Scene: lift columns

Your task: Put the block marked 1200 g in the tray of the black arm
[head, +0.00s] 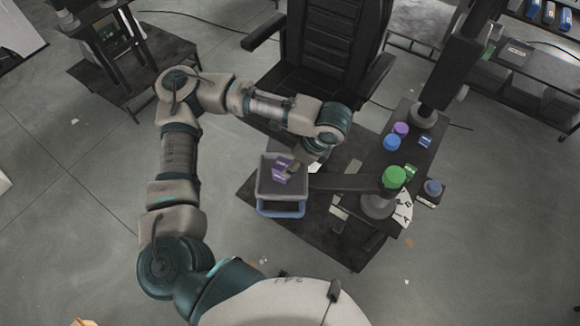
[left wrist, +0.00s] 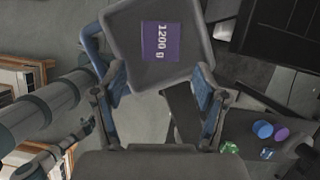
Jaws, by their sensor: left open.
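The purple block marked 1200 g (left wrist: 161,42) lies in the grey tray (left wrist: 120,22), its label readable in the left wrist view. In the head view the purple block (head: 280,176) shows inside the tray (head: 281,197), which has a blue handle at its near side. The black arm (head: 345,183) reaches from a round base to the tray's right side. My left gripper (left wrist: 158,82) is open and empty, its blue-padded fingers apart at the tray's edge, with the block beyond the tips. In the head view my forearm partly hides this gripper.
A dark low table (head: 345,238) carries a green disc (head: 394,177) on the arm's base, plus purple and blue discs and small blocks at right. A black office chair (head: 322,45) stands behind. A black column (head: 440,80) rises at right. Open floor lies at left.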

